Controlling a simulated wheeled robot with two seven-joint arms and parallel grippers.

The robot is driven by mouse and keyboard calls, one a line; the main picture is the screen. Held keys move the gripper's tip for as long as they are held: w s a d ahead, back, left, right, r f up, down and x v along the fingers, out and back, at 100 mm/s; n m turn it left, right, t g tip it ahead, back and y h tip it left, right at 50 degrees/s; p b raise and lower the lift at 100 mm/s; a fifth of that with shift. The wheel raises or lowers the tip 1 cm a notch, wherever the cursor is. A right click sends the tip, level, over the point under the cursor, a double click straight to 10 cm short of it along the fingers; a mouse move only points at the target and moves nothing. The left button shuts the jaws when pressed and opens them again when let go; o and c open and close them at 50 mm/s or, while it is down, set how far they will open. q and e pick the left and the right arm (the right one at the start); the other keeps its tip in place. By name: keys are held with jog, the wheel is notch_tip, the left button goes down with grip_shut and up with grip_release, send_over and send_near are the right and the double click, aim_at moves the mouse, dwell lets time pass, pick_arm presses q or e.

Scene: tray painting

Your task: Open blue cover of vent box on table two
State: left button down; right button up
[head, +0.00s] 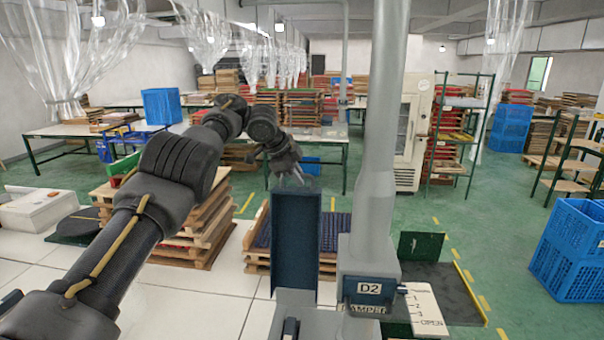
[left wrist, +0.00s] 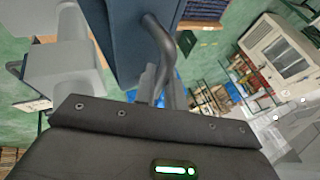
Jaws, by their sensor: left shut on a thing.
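The dark blue cover (head: 296,240) stands upright in the middle of the head view, its face towards me. It rises from a light grey box (head: 295,298), which is partly cut off at the bottom edge. In the left wrist view the blue cover (left wrist: 122,35) is close, with a curved grey handle (left wrist: 163,45) on it. My left gripper (head: 290,178) is at the cover's top edge, and also shows in the left wrist view (left wrist: 168,88). It is shut on the handle. The inside of the box is hidden. My right gripper is not in view.
A grey post (head: 375,140) with a "D2" damper label (head: 370,289) stands close to the cover's right. Stacked wooden trays (head: 205,225) are behind my left arm. Blue crates (head: 572,250) stand at the right. Green floor beyond is mostly clear.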

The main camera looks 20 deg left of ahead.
pick_arm(q)
jog(key=shift+w+f, duration=0.15)
jog(key=shift+f, duration=0.25)
jog(key=shift+s, duration=0.2)
jog(key=c, duration=1.5)
grip_release()
jog(key=shift+w, duration=0.15)
jog(key=shift+c, duration=0.2)
jog(key=shift+o, duration=0.3)
jog(key=shift+s+a+r+b, duration=0.2)
jog(key=shift+r+b, duration=0.1)
jog(key=shift+r, duration=0.15)
jog(key=b+v, duration=0.3)
jog(key=v, duration=0.7)
jog(key=shift+r, duration=0.2)
jog(key=shift+w+d, duration=0.1)
jog(key=shift+w, duration=0.05)
